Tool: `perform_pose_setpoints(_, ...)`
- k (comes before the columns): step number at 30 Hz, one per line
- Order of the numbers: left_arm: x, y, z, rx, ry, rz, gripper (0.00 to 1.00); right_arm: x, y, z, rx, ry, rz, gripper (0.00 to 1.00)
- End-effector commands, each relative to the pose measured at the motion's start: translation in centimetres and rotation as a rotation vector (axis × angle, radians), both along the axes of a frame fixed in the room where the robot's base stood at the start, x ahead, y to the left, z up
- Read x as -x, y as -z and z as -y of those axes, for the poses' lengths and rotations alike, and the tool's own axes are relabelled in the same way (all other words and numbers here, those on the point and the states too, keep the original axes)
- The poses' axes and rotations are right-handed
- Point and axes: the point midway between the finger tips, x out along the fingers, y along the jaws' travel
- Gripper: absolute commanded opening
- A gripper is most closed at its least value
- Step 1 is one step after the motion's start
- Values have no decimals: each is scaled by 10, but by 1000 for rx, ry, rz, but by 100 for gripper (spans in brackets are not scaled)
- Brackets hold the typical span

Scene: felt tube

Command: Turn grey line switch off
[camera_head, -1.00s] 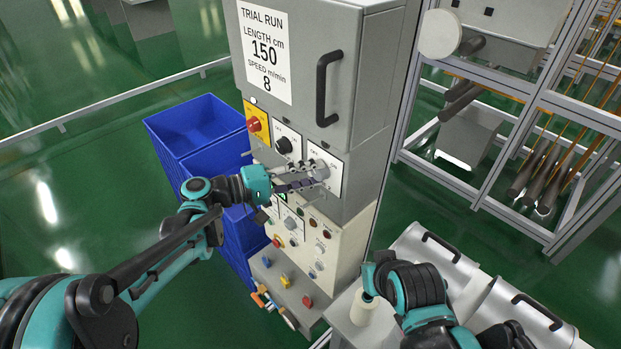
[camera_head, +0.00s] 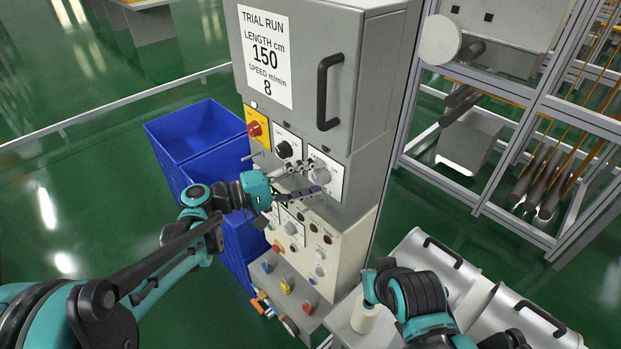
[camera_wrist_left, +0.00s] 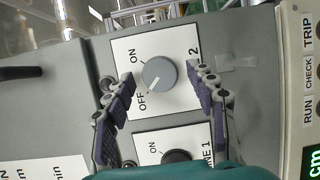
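The grey line switch (camera_head: 319,177) is a round grey knob on a white plate marked 2, on the upper right of the control cabinet. In the left wrist view the knob (camera_wrist_left: 159,74) has its white mark turned toward OFF. My left gripper (camera_head: 308,179) is in front of the plate. In the left wrist view its two fingers (camera_wrist_left: 164,86) are spread, one on each side of the knob, with clear gaps to it. My right arm (camera_head: 415,290) is at the lower right; its fingers do not show.
A black line 1 switch (camera_head: 284,149) and a red knob on a yellow plate (camera_head: 254,128) sit left of the grey switch. A black door handle (camera_head: 328,92) juts out above. Blue bins (camera_head: 195,135) stand left of the cabinet. Metal frames (camera_head: 490,190) stand at right.

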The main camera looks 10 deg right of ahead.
Motion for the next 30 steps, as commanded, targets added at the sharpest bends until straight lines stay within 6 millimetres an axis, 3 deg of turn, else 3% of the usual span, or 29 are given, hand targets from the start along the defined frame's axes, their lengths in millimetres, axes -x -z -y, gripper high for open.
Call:
perform_pose_setpoints(8,1,0,-7,0,-2,0,56,0,0,0,0,0,0,0)
perform_pose_setpoints(21,21,-4,-93,0,-4,0,56,0,0,0,0,0,0,0)
perform_pose_setpoints(30,28,-5,-117,0,0,0,56,0,0,0,0,0,0,0)
